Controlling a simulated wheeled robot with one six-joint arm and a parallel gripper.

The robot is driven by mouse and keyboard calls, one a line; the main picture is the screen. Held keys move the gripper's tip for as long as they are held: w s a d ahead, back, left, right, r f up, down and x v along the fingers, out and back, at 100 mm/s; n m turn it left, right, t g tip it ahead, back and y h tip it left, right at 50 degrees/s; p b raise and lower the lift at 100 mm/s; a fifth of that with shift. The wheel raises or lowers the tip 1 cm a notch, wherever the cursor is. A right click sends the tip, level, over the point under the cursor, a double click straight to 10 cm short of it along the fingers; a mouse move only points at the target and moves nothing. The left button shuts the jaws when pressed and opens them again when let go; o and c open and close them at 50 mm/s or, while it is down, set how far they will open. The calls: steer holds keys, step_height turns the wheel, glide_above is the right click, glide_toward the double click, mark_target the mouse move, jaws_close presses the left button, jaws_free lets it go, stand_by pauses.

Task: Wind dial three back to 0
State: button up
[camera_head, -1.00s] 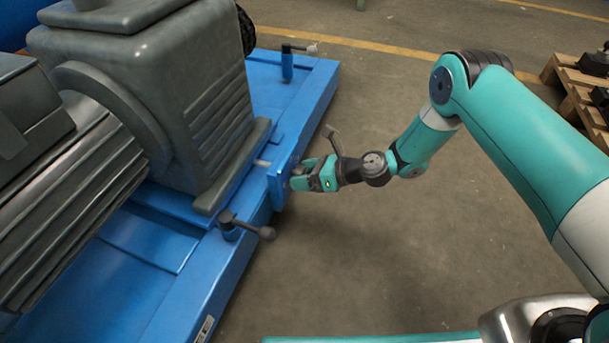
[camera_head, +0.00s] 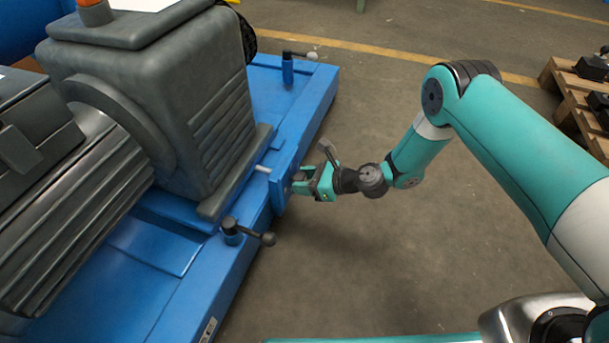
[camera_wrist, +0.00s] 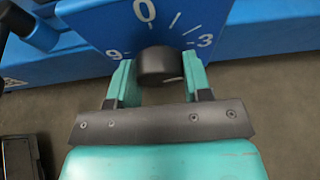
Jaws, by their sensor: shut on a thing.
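The dial is a dark round knob (camera_wrist: 157,62) on a blue plate (camera_wrist: 103,27) in the wrist view. The plate shows white marks, with 0 above the knob, 3 at the right and 9 at the left. A faint light mark shows at the knob's lower right; I cannot read the setting surely. My gripper (camera_wrist: 159,70) is shut on the knob, one teal finger on each side. In the head view the plate (camera_head: 280,187) stands at the blue base's edge, and my gripper (camera_head: 298,184) meets its face. The knob is hidden there.
A blue machine base (camera_head: 166,245) carries a large grey gearbox (camera_head: 150,95) and a ribbed motor (camera_head: 80,190). Black-handled clamps stand at the front (camera_head: 232,231) and back (camera_head: 288,70). Open floor lies right of the base; a wooden pallet (camera_head: 570,85) is far right.

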steer(key=n+t+p, duration=0.1)
steer(key=n+p, duration=0.1)
steer(key=shift+s+r+n+t+h, duration=0.1)
steer(key=shift+n+t+h, duration=0.2)
steer(key=shift+t, duration=0.1)
steer(key=shift+f+n+t+p, duration=0.1)
steer(key=shift+n+t+p, duration=1.05)
steer(key=shift+n, duration=0.9)
steer(key=shift+f+n+t+p, duration=0.1)
steer(key=shift+n+t+p, duration=1)
steer(key=shift+n, duration=0.95)
steer(key=shift+t, duration=0.25)
steer(key=o, duration=0.9)
